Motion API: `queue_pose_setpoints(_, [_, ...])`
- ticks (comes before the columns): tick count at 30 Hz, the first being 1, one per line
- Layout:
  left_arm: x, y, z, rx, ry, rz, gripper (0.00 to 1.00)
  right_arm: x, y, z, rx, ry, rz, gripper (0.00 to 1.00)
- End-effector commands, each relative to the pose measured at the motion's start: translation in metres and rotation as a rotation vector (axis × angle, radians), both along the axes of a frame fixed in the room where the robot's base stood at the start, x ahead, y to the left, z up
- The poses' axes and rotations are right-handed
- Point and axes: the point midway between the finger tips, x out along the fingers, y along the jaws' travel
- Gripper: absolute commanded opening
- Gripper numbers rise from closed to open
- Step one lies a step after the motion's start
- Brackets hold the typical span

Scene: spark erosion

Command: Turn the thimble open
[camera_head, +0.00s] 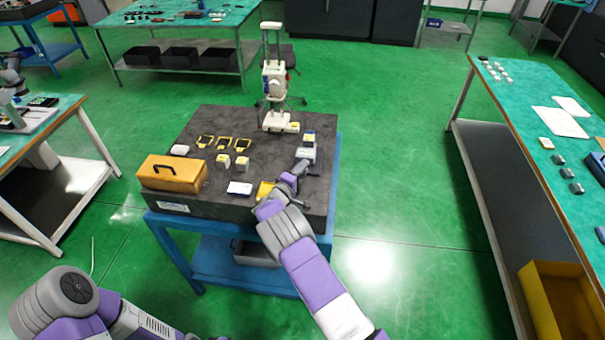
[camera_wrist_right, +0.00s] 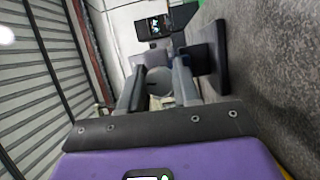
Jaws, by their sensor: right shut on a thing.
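The thimble (camera_wrist_right: 160,82) shows in the right wrist view as a grey cylinder between the two fingers of my right gripper (camera_wrist_right: 157,88). The gripper is shut on it. Beyond it is a dark instrument body with a small lit display (camera_wrist_right: 153,27). In the head view my right gripper (camera_head: 298,170) reaches the near side of a light grey instrument (camera_head: 307,150) at the right part of the dark granite plate (camera_head: 225,125). The thimble is too small and covered to make out there. My left gripper is out of view; only part of the left arm shows.
An orange case (camera_head: 172,175) stands at the plate's left front. Several yellow-framed pieces, small pale blocks and a white card (camera_head: 240,188) lie on the plate. A tall white stand (camera_head: 274,95) rises at the back.

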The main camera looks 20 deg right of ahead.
Motion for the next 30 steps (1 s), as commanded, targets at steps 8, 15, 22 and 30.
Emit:
queue_pose_setpoints(8, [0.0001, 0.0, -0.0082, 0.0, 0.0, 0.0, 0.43, 0.001, 0.0002, 0.0014, -0.084, 0.043, 0.002, 0.01])
queue_pose_setpoints(15, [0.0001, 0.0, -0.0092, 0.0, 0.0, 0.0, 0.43, 0.0011, 0.0003, 0.0022, -0.104, 0.054, 0.003, 0.01])
queue_pose_setpoints(22, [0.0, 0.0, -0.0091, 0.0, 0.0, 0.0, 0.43, 0.0012, 0.0003, 0.0024, -0.103, 0.054, 0.003, 0.01])
queue_pose_setpoints(30, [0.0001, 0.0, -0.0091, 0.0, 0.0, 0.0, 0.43, 0.0009, 0.0003, 0.0015, -0.101, 0.056, 0.003, 0.57])
